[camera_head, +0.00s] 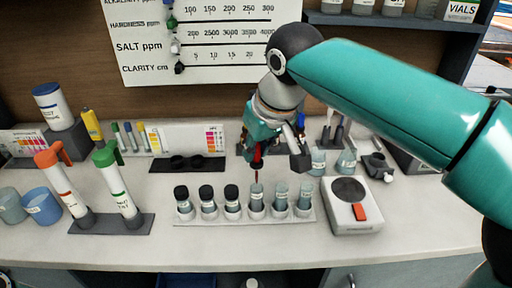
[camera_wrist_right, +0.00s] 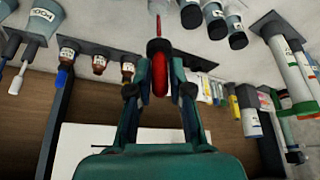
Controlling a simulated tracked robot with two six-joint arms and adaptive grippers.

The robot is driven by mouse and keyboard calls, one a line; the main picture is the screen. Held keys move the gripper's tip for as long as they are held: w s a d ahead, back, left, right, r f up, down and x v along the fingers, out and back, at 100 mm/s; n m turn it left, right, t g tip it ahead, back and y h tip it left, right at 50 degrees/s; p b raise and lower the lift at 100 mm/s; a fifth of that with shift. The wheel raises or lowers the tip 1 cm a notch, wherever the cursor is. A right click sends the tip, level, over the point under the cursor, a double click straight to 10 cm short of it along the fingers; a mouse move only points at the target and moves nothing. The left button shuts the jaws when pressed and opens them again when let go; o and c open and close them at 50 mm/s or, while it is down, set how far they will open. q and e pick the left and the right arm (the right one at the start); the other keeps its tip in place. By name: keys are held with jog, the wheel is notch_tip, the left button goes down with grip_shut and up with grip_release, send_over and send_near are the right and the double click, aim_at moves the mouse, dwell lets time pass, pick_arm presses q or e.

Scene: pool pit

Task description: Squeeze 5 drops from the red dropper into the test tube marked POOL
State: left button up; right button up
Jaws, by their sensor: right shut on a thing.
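My right gripper (camera_head: 262,148) is shut on the red dropper (camera_head: 257,160), which also shows in the wrist view (camera_wrist_right: 160,80) with its red bulb between the fingers. The dropper points down. Its tip appears just above, or at, the mouth of the fourth test tube from the left (camera_head: 257,200) in the white rack (camera_head: 243,220). That tube is uncapped and labelled, but its label is too small to read. Two more uncapped tubes stand to its right (camera_head: 280,198). Three black-capped tubes (camera_head: 207,200) stand to its left. My left gripper is not in view.
The counter front is clear.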

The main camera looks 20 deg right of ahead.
jog(key=shift+r+p, duration=2.4)
jog(key=shift+r, duration=0.1)
jog(key=shift+f, duration=0.15)
